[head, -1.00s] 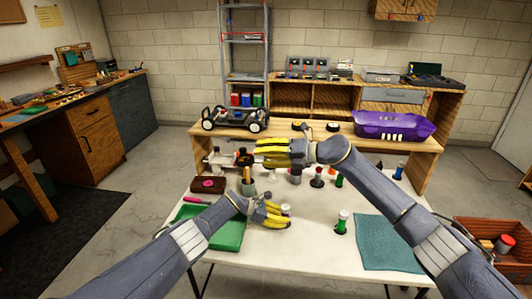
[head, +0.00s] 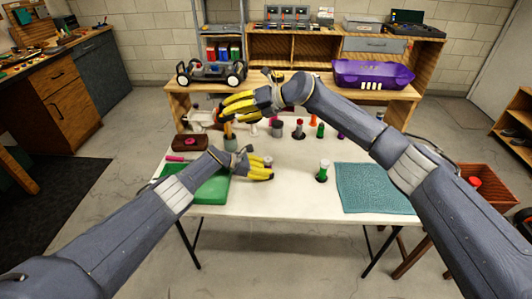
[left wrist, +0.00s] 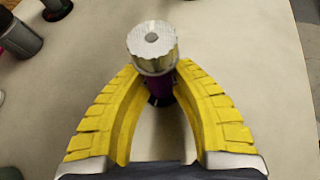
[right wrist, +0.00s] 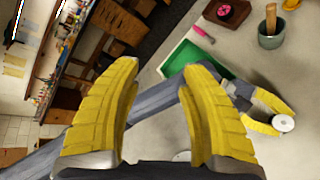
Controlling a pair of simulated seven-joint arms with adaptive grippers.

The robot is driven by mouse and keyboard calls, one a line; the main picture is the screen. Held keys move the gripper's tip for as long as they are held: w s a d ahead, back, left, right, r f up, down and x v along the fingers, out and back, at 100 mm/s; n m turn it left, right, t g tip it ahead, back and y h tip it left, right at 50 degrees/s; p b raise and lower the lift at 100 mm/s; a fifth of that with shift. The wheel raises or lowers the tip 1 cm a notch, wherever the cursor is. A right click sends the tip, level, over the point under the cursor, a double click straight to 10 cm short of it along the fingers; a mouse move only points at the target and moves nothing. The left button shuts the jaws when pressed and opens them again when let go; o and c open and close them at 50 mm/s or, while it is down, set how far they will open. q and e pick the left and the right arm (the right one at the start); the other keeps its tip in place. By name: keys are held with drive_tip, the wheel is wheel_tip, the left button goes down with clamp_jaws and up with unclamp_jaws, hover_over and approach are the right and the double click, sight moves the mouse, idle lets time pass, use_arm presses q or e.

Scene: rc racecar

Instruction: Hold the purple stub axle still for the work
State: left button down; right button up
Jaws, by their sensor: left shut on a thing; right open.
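The purple stub axle (left wrist: 163,88) stands upright between the yellow fingers of my left gripper (head: 266,170), at the front middle of the white table. It has a silver round top (left wrist: 152,48) with a dark centre, which sits above the fingertips. The fingers hide most of the purple body. The silver top also shows in the right wrist view (right wrist: 284,123). My left gripper is shut on the axle. My right gripper (head: 224,108) is open and empty, raised over the back left of the table, behind the mug. Its fingers are spread in the right wrist view (right wrist: 165,75).
A green tray (head: 205,188) lies at the front left, with a grey mug (head: 230,143) behind it. A green-topped bottle (head: 322,170) and a teal mat (head: 375,190) are to the right. Several bottles line the back. A racecar chassis (head: 210,72) sits on the bench.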

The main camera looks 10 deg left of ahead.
drive_tip(key=w+d+f+n+t+h, duration=0.1)
drive_tip(key=d+f+h, duration=0.15)
drive_tip(key=f, duration=0.25)
drive_tip(key=w+d+f+h, duration=0.1)
drive_tip(key=d+f+h, duration=0.1)
drive_tip(key=f+h, duration=0.15)
drive_tip(key=t+h, duration=0.1)
drive_tip(key=h, duration=0.4)
approach(269, 159)
drive_tip(key=shift+m, duration=0.4)
drive_tip(key=x, duration=0.7)
drive_tip(key=shift+a+f, duration=0.15)
drive_tip(key=shift+f, duration=0.15)
drive_tip(key=shift+w+a+f, duration=0.1)
drive_tip(key=shift+w+f, duration=0.15)
drive_tip(key=shift+f, duration=0.1)
drive_tip(key=shift+w+a+f, duration=0.1)
drive_tip(key=shift+f, duration=0.45)
drive_tip(key=shift+o, duration=0.4)
clamp_jaws()
